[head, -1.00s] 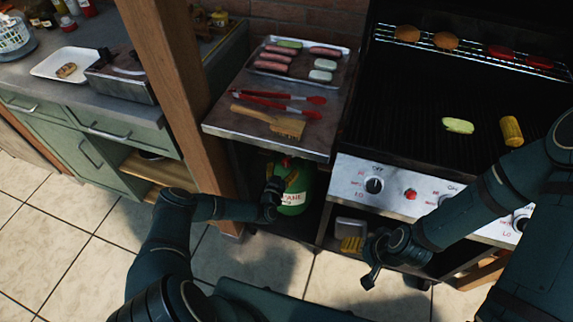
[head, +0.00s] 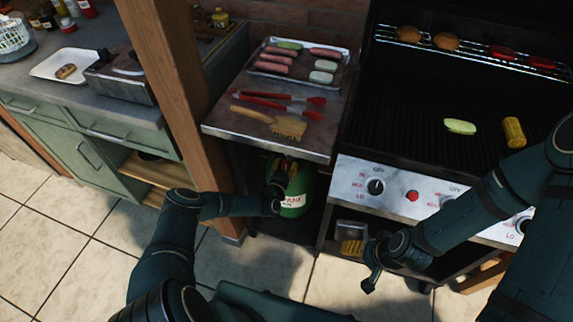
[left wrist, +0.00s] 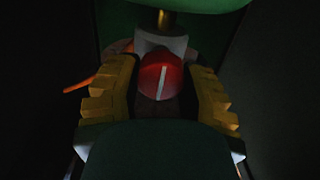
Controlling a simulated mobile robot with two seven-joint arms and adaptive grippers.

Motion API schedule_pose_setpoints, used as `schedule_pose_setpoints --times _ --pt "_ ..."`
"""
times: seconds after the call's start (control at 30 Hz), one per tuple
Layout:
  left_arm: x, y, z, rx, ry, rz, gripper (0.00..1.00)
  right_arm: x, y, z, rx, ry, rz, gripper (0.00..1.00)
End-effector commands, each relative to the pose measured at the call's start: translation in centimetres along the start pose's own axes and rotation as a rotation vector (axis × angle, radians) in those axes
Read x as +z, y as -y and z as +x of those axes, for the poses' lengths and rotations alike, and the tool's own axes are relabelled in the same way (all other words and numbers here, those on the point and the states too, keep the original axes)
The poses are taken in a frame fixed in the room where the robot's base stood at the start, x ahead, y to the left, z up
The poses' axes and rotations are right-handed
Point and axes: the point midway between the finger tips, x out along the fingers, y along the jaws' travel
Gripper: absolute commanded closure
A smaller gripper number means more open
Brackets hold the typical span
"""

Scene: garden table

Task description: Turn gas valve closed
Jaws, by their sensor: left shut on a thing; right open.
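The green gas tank (head: 298,192) stands in the dark space under the side shelf of the grill, with a partly readable label on its front. Its red round valve knob (left wrist: 161,77) with a white line shows in the left wrist view, below a brass neck (left wrist: 167,19). My left gripper (left wrist: 161,88) is shut on the red valve knob, with one yellow-padded finger on each side. In the head view my left gripper (head: 276,186) reaches in at the top of the tank, and the knob is hidden there. My right gripper (head: 370,272) is open and empty in front of the grill.
The side shelf (head: 225,122) above the tank holds red tongs (head: 280,103), a brush (head: 275,124) and a food tray (head: 300,62). A wooden post (head: 178,100) stands left of the tank. The grill's control panel (head: 390,190) is to the right.

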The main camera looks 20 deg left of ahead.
Motion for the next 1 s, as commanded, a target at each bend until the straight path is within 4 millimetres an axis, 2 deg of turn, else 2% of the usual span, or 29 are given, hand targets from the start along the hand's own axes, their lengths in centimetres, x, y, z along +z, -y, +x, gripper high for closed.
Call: schedule_pose_setpoints --times 0.27,0.47,1.0 --pt "-0.1 0.1 0.1 0.0 -0.002 0.03 0.95 0.0 0.0 -0.1 0.0 0.0 0.0 0.29" --pt "-0.2 0.0 0.1 0.002 -0.003 0.123 0.95 0.0 0.1 -0.3 0.0 0.002 0.0 0.29" --pt "-0.2 -0.3 0.2 0.001 -0.006 0.608 0.95 0.1 0.4 -1.1 0.0 0.006 0.001 0.29"
